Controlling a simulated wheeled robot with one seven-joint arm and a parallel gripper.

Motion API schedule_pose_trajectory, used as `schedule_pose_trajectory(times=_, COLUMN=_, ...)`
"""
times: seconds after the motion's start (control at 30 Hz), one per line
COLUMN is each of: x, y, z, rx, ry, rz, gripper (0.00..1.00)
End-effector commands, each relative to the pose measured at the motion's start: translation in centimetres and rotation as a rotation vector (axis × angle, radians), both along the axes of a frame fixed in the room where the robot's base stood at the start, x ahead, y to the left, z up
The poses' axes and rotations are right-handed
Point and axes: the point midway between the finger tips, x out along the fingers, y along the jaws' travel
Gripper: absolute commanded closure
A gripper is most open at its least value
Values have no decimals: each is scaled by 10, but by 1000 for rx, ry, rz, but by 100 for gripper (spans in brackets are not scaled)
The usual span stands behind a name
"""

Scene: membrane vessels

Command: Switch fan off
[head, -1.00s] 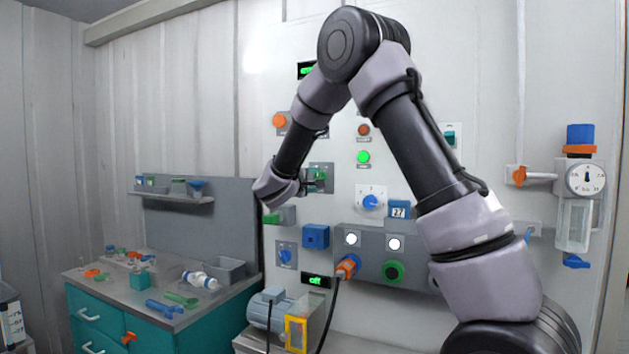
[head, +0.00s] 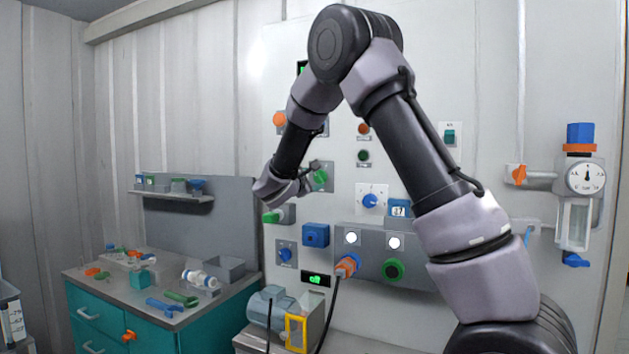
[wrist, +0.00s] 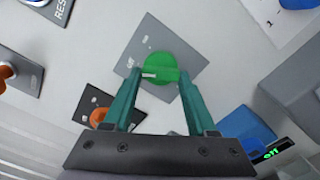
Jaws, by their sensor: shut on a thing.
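A green knob (wrist: 158,70) sits on a grey square plate (wrist: 187,43) on the wall panel. Its white mark points left in the wrist view, toward the side with a small label; the lettering is hard to read. The knob also shows in the head view (head: 321,178). My gripper (wrist: 161,78) has its teal fingers on either side of the knob, shut on it. The gripper partly hides the plate in the head view. A round indicator light (head: 363,155) on the panel is dark.
An orange knob (wrist: 98,117) and a blue box (wrist: 245,130) lie close to my fingers. A plug with a cable (head: 346,267) hangs lower down. A workbench (head: 150,331) stands at left.

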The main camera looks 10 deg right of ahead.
Motion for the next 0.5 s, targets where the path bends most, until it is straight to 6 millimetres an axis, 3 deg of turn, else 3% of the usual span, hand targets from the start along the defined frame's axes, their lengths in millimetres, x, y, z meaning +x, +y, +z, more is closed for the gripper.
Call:
schedule_pose_trajectory(times=0.37, x=0, y=1, z=-2, rx=-6, ry=7, rz=2, gripper=98)
schedule_pose_trajectory(times=0.4, x=0, y=1, z=-2, rx=-5, ry=7, rz=2, gripper=35)
schedule_pose_trajectory(times=0.47, x=0, y=1, z=-2, rx=-5, ry=6, rz=1, gripper=12)
schedule_pose_trajectory(times=0.5, x=0, y=1, z=-2, rx=-5, ry=6, rz=1, gripper=12)
